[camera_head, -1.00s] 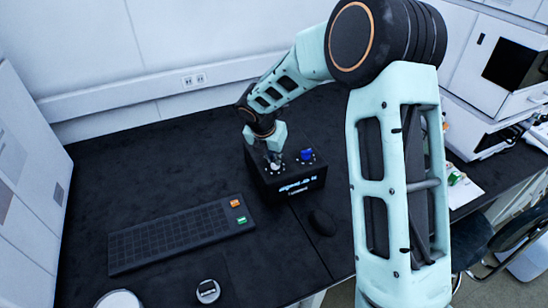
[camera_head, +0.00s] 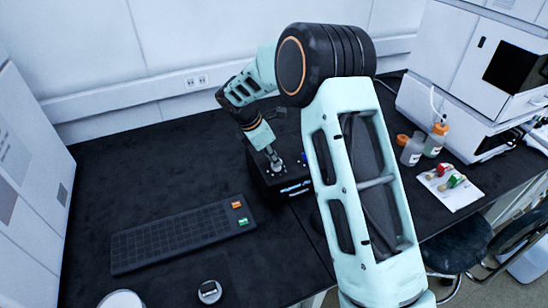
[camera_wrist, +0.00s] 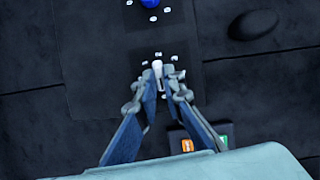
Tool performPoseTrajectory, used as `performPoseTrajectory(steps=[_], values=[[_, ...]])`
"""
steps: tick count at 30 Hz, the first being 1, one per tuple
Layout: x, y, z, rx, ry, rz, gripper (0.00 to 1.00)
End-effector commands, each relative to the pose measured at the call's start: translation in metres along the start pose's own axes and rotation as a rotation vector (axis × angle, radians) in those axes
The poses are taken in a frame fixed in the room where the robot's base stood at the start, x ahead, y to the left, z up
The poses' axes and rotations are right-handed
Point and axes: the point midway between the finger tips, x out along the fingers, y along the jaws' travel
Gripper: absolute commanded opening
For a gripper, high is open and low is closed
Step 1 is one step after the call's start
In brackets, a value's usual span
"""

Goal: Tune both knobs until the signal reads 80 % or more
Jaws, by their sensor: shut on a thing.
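A black box (camera_head: 262,187) stands on the dark bench with two knobs on its top, each ringed by white marks. My gripper (camera_head: 274,164) is over the left knob. In the wrist view, my gripper (camera_wrist: 166,88) is shut on this pale knob (camera_wrist: 171,70), a finger on each side. The blue knob (camera_head: 304,158) is to its right, partly hidden by my arm; it also shows at the top edge of the wrist view (camera_wrist: 150,4). The lit blue signal display (camera_head: 296,187) is on the box's front, partly hidden by my arm, its reading too small to tell.
A black keyboard (camera_head: 180,236) with an orange and a green key lies in front of the box. A round item (camera_head: 209,292) lies near the front edge. Bottles (camera_head: 411,150) and a white sheet (camera_head: 450,188) are at right. A dark oval object (camera_wrist: 254,25) lies beside the box.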

Motion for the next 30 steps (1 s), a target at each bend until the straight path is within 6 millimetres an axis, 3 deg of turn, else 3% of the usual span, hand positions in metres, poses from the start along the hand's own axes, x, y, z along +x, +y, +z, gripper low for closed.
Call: performPoseTrajectory(steps=[23, 24, 28, 30], values=[[-0.0003, 0.0017, 0.0006, 0.107, 0.000, -0.042, 0.00], [-0.0003, 0.0017, 0.0006, 0.107, 0.000, -0.042, 0.11], [-0.0003, 0.0016, 0.0005, 0.107, 0.000, -0.042, 0.25], [-0.0002, 0.0015, 0.0005, 0.106, 0.000, -0.042, 0.26]])
